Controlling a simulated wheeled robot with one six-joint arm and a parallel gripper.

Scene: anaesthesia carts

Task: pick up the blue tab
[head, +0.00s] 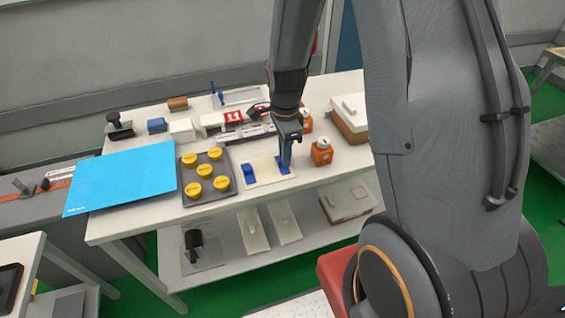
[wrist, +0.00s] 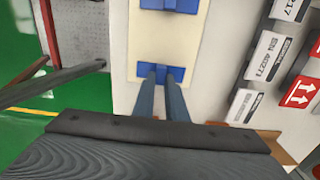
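A cream board (head: 263,179) lies on the white table's front edge and carries two blue tabs. The left blue tab (head: 249,174) stands clear of my gripper. It also shows at the top of the wrist view (wrist: 170,5). The right blue tab (head: 281,169) is under my gripper (head: 285,163). In the wrist view, my two fingers (wrist: 163,76) reach down to this tab (wrist: 144,68), one on each side of its middle, with a narrow gap between them. I cannot tell whether they press on it. The tab rests on the board.
A grey tray (head: 207,187) with yellow round pieces stands left of the board, beside a blue sheet (head: 122,178). An orange block (head: 321,153) with a white knob stands close on the right. White boxes (head: 183,129) and a lower shelf (head: 288,243) are nearby.

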